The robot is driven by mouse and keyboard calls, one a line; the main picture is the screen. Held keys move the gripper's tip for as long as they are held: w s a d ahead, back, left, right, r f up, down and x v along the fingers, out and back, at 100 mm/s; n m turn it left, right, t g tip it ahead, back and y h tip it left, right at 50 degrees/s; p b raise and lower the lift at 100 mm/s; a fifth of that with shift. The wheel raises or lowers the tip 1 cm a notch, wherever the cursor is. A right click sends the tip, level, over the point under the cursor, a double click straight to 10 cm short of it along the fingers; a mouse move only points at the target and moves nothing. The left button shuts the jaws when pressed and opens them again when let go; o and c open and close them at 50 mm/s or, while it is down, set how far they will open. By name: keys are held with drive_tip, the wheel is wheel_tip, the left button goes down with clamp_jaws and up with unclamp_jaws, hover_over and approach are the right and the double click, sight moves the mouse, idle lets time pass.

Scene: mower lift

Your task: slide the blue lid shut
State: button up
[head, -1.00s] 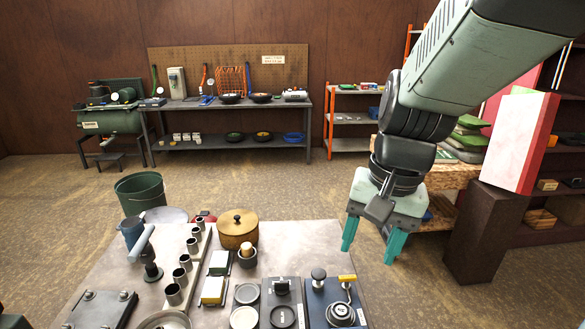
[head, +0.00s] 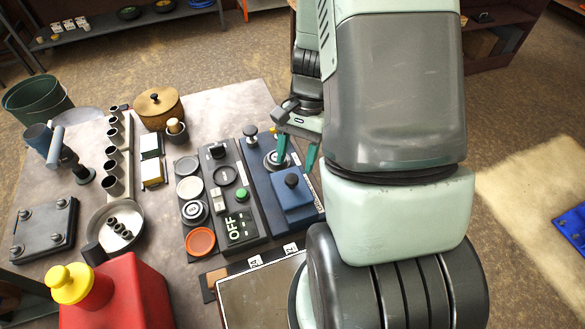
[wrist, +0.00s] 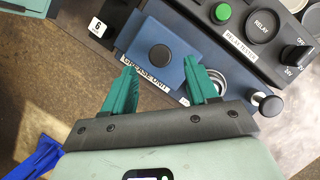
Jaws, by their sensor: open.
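The blue lid (head: 297,198) is a raised block with a black knob (head: 292,180) on top. It sits toward the near end of the blue unit (head: 262,174), whose label reads "GREASE UNIT" in the wrist view. The lid also shows in the wrist view (wrist: 152,58), with its knob (wrist: 160,55) upright. A round metal fitting (wrist: 214,84) is uncovered beside the lid. My gripper (head: 298,153) is open and empty near the unit's right side. In the wrist view my gripper's teal fingertips (wrist: 160,72) spread to either side of the knob, apart from it.
A dark relay tester (head: 232,205) with a green button stands left of the blue unit. An upright black-topped knob (head: 250,133) rises at the unit's far end. A red can (head: 120,295) stands at the near left. Open floor lies to the right.

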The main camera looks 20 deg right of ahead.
sight(292, 177)
drive_tip(key=shift+x, duration=2.1)
drive_tip(key=shift+c, duration=0.4)
clamp_jaws()
drive_tip(key=shift+w, duration=0.1)
